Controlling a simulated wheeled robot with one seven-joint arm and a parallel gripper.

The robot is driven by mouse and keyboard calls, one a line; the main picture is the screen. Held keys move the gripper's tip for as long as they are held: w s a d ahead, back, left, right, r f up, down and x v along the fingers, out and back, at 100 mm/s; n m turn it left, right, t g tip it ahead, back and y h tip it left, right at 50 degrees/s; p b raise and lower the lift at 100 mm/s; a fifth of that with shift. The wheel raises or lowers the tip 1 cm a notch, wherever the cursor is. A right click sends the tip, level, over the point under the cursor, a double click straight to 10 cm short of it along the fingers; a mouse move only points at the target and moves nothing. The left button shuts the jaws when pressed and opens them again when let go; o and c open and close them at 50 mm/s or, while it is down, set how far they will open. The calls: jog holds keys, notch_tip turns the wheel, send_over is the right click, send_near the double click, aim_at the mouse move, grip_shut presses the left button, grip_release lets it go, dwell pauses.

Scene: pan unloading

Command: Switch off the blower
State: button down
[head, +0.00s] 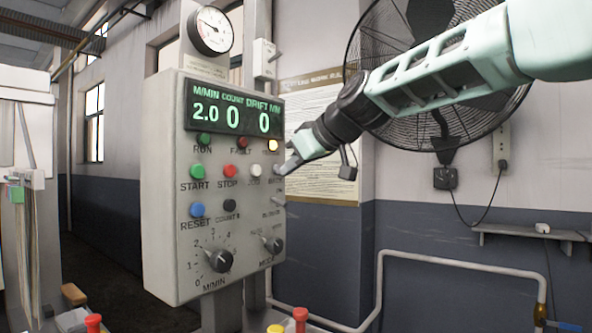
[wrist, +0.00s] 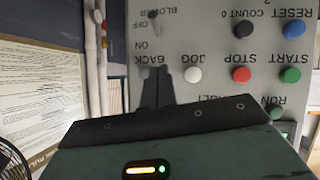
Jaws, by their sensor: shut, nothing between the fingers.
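The control panel (head: 160,180) stands left of centre in the head view. Its blower switch (head: 278,200) is a small lever at the right edge, above the BLOWER label. In the wrist view, which is upside down, the lever (wrist: 153,15) shows near the top, beside OFF and ON lettering. I cannot tell for sure which way it is set. My gripper (head: 284,169) is shut and empty, its tips close to the panel's face near the BACK label, just above the blower lever. In the wrist view its fingers (wrist: 157,88) partly cover the BACK area; contact is unclear.
A white JOG button (wrist: 193,75) and a red STOP button (head: 228,171) sit beside my fingers. Dials fill the panel's lower part. A large fan (head: 450,130) hangs on the wall behind my arm. A notice (head: 325,185) is right of the panel.

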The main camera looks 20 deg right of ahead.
jog(key=b+v, duration=0.2)
jog(key=v, duration=0.8)
jog(key=shift+s+f, duration=0.1)
jog(key=shift+f, duration=0.1)
